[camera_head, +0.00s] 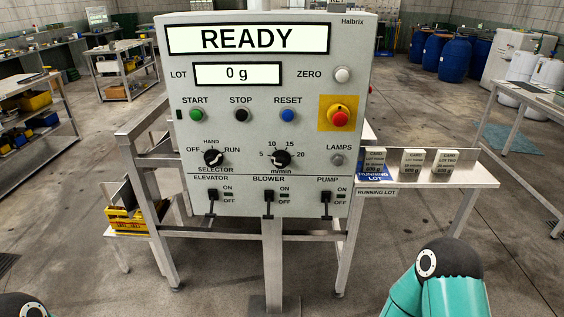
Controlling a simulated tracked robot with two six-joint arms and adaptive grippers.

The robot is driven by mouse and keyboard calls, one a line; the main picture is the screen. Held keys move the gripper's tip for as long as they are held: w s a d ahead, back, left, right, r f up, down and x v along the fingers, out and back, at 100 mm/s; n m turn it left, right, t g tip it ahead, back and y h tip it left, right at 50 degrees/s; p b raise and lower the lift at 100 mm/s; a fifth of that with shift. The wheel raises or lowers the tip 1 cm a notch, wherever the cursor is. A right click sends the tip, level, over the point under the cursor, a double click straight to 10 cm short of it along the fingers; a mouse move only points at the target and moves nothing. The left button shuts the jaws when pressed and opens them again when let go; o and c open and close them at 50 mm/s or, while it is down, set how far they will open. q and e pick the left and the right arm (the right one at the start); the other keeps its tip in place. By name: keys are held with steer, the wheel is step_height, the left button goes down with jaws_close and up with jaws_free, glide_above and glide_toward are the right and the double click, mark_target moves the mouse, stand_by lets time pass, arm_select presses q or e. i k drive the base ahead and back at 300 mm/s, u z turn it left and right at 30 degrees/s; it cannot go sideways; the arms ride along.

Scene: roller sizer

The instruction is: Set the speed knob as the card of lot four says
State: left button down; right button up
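The speed knob (281,159) is a black knob on the grey control panel (350,100), above the word m/min. Marks 5, 10, 15 and 20 surround it. Its white mark appears on the left side, towards 5, but it is small. Neither gripper is in view; my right arm's teal link shows at lower right.
The display (248,39) reads READY and the lot display (237,74) reads 0 g. The selector knob (213,158) is left of the speed knob. A red stop button (340,118) is at right. Three switches sit below, including the blower switch (269,200).

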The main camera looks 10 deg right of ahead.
mark_target(281, 160)
steer(key=z, duration=0.05)
steer(key=i, duration=0.85)
steer(key=u, duration=0.2)
